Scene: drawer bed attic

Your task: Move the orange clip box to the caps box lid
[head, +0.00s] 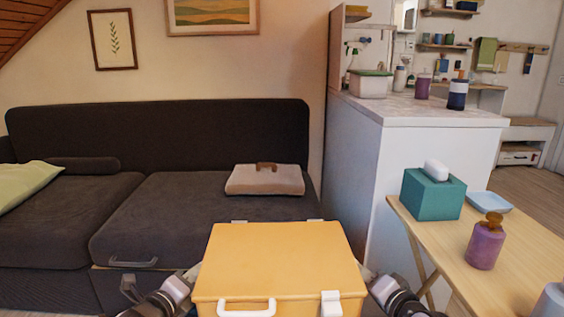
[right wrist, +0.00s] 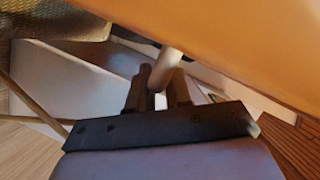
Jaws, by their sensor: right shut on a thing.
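The orange clip box (head: 279,262) is in front of me at the bottom centre of the head view, with a white handle and white clips. Its underside edge fills the upper right of the right wrist view (right wrist: 245,35). My right gripper (right wrist: 165,85) is shut on a pale rounded part at the box's side. My left gripper (head: 193,273) meets the box's left side; its fingers are hidden. A flat beige-brown box lid with a brown handle (head: 265,180) lies on the sofa; I cannot tell surely that it is the caps box lid.
The dark sofa (head: 130,215) stands behind the box, with a green pillow (head: 28,185). At right, a wooden table (head: 500,265) holds a teal tissue box (head: 432,195), blue dish (head: 489,202) and purple bottle (head: 485,245). A green-lidded box (head: 370,84) stands on the white counter (head: 430,108).

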